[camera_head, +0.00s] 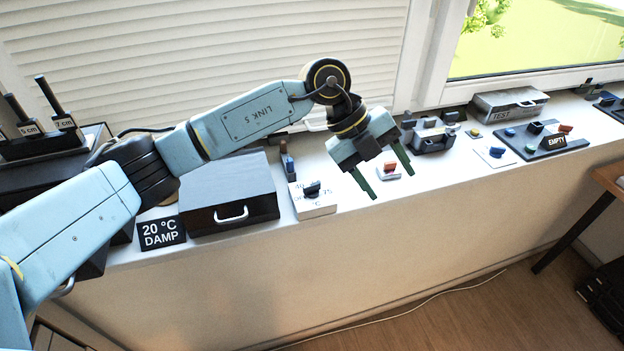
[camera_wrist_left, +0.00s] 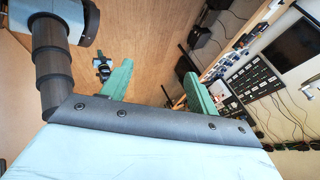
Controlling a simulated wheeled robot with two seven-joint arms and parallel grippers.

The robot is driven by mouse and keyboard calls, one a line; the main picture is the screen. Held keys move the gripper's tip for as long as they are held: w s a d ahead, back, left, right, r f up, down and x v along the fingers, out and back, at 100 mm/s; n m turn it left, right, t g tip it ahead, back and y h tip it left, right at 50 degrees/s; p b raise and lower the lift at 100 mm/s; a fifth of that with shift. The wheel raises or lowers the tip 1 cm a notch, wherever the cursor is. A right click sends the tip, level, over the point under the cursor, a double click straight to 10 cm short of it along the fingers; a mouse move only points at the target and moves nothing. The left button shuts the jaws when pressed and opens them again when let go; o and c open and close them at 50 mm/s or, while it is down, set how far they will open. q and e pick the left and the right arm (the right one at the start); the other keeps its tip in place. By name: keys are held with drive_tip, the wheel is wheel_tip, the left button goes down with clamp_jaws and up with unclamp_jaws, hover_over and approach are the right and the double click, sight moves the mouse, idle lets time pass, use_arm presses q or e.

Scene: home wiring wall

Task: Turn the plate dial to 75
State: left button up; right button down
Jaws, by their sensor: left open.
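The plate dial is a white box (camera_head: 314,207) with a dark knob (camera_head: 313,188) on top, on the white sill in the head view. Printed marks including 40, 75 and °C show around the knob; its exact setting is too small to read. My left gripper (camera_head: 388,181) is open and empty, above the sill to the right of the dial and apart from it. Its green fingers also show in the left wrist view (camera_wrist_left: 157,88), where the dial does not appear. My right gripper is not in view.
A dark case (camera_head: 230,195) with a handle stands just left of the dial, beside a "20 °C DAMP" sign (camera_head: 161,233). A red switch (camera_head: 389,169) sits behind my fingers. Several small controls and a grey TEST box (camera_head: 508,104) stand farther right. The sill's front edge is close.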

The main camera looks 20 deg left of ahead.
sight(312, 185)
use_arm(q)
drive_tip(key=w+a+r+n+y, duration=0.1)
drive_tip(key=w+a+n+y, duration=0.1)
drive_tip(key=a+y, duration=0.35)
drive_tip(key=w+a+r+n+y, duration=0.1)
drive_tip(key=w+a+r+y, duration=0.15)
drive_tip(key=a, duration=0.65)
drive_tip(key=shift+t, duration=0.3)
wheel_tip(312, 185, down, 14)
drive_tip(key=shift+w+a+r+p, duration=0.1)
drive_tip(key=shift+w+a+p, duration=0.05)
drive_tip(key=shift+p, duration=0.45)
drive_tip(key=shift+c, duration=0.3)
drive_tip(key=c, duration=0.9)
